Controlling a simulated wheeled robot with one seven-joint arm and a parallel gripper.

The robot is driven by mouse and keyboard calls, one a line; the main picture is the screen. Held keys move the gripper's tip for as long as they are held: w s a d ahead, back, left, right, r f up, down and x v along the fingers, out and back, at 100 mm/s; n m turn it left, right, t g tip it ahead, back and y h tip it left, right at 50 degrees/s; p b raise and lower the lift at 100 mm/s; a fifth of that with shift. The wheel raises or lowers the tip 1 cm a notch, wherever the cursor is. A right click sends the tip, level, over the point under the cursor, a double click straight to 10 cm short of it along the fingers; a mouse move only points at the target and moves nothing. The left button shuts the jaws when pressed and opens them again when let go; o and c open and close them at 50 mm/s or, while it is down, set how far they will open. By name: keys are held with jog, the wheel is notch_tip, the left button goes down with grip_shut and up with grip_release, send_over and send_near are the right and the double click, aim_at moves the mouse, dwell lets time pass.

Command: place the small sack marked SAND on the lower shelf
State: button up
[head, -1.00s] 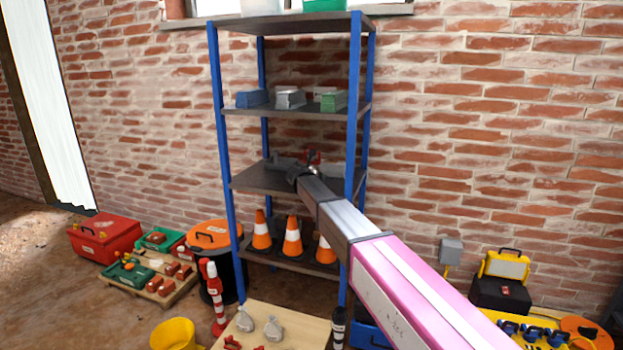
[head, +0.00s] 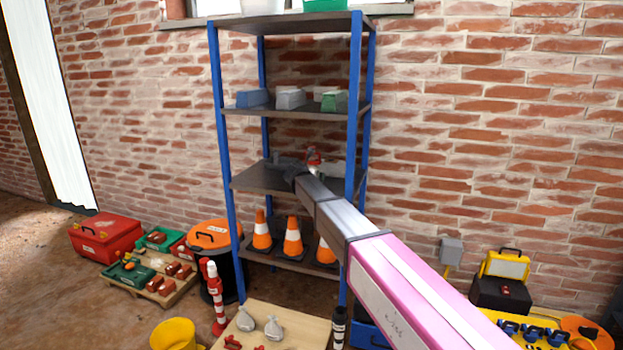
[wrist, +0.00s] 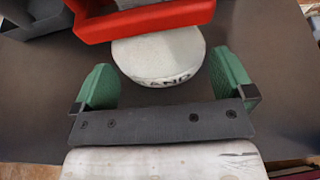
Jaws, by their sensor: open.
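The small pale sack (wrist: 158,57) shows in the wrist view, its dark lettering partly visible and reading like SAND. My gripper (wrist: 164,68) is open, with green pads to the left and right of the sack's near end and a gap on each side. The sack appears to rest on a dark shelf board (wrist: 40,110). In the head view my gripper is at the rack's board (head: 255,180) between the blocks and the cones. My own arm hides the sack and fingers there.
A red object (wrist: 150,17) is right behind the sack, with a grey one (wrist: 40,15) at far left. Blocks (head: 290,99) stand on the board above; traffic cones (head: 293,240) stand on the board below. Blue posts (head: 355,110) frame the rack. Two grey sacks (head: 273,328) are on the table.

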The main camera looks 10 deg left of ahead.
jog(key=v, duration=0.9)
jog(key=shift+s, duration=0.1)
